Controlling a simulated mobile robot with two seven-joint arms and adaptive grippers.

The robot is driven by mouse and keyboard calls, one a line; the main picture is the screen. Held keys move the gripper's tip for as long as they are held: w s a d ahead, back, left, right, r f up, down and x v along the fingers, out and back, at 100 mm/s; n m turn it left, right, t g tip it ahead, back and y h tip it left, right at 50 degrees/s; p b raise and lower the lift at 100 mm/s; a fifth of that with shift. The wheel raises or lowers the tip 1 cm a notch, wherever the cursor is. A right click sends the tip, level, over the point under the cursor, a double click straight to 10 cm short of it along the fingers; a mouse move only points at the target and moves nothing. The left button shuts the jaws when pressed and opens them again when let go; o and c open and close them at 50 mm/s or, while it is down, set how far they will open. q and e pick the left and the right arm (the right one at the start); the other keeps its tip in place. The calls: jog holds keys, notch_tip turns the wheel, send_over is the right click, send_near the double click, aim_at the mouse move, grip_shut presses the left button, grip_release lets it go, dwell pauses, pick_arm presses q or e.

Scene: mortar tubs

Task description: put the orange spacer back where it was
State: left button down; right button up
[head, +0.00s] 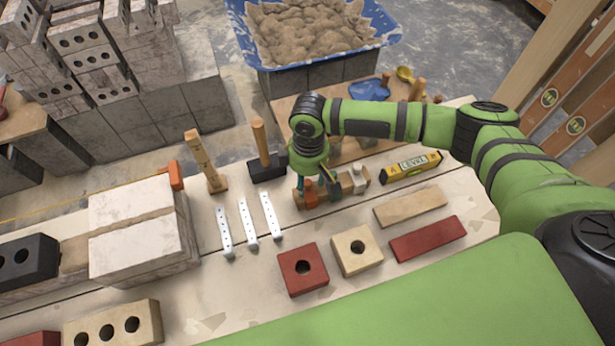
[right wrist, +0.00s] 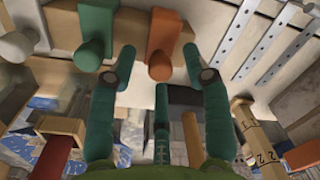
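An orange spacer (head: 311,196) with a round knob sits on a small wooden rack (head: 347,189), beside a green spacer and a white one (head: 358,172). In the right wrist view the orange spacer (right wrist: 163,32) is at top centre, with the green spacer (right wrist: 97,22) and the white one (right wrist: 18,46) to its left. My right gripper (head: 317,186) is at the rack. Its fingers (right wrist: 158,72) are spread apart, with the orange knob between them and visible gaps at its sides. My left gripper is out of view.
Another orange piece (head: 175,176) is on the pale block stack (head: 135,235). A hammer (head: 267,167) and a yellow level (head: 411,167) flank the rack. Three white perforated strips (head: 247,224), a red block (head: 303,268) and a cream block (head: 357,250) lie nearer.

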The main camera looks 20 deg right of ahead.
jog(key=shift+r, duration=0.1)
notch_tip(320, 180, up, 12)
jog(key=shift+w+d, duration=0.2)
dwell(0.3)
